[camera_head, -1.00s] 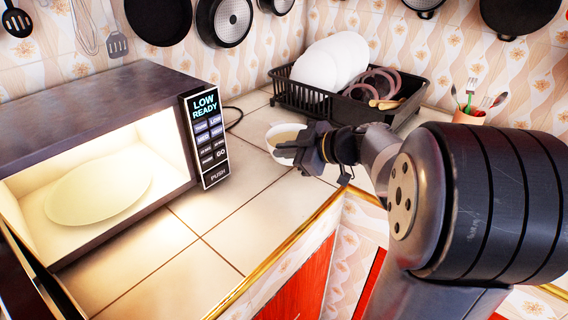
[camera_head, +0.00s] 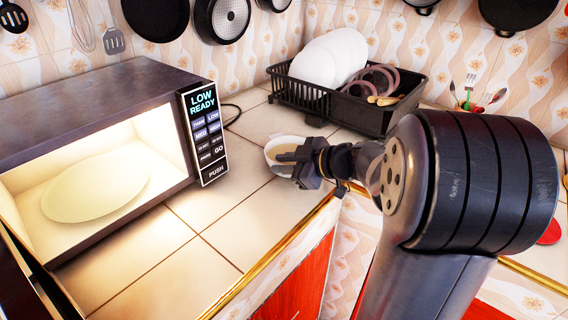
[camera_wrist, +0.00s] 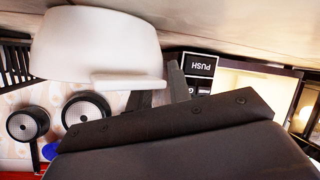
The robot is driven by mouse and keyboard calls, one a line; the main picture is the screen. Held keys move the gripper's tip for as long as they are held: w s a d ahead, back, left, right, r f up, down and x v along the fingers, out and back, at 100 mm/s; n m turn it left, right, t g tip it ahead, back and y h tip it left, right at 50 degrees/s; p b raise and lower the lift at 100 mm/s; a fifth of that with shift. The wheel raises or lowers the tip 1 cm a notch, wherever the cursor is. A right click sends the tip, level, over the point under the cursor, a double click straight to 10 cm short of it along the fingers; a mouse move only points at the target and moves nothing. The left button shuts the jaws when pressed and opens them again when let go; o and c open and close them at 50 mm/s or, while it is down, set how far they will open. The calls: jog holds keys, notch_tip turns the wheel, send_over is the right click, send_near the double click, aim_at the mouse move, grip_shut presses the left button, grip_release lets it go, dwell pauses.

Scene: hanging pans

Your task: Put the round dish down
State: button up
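The round dish is a small white bowl (camera_head: 275,152) at my gripper over the counter, right of the microwave. In the wrist view, the bowl (camera_wrist: 98,45) fills the upper left, with its rim edge by the fingers. My gripper (camera_head: 293,162) is at the bowl's right side; in the wrist view, the dark fingers (camera_wrist: 155,88) lie either side of the rim, and it appears shut on it. The arm and gripper hide part of the bowl. I cannot tell whether its base touches the counter.
An open, lit microwave (camera_head: 100,100) with a round plate (camera_head: 97,188) inside stands at left. A black dish rack (camera_head: 340,108) with white plates (camera_head: 335,57) is behind the bowl. Clear tiled counter (camera_head: 225,222) lies in front. Pans (camera_head: 222,22) hang on the wall.

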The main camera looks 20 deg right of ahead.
jog(key=shift+o, duration=0.8)
jog(key=shift+r, duration=0.15)
jog(key=v, duration=1.2)
jog(key=shift+c, duration=0.6)
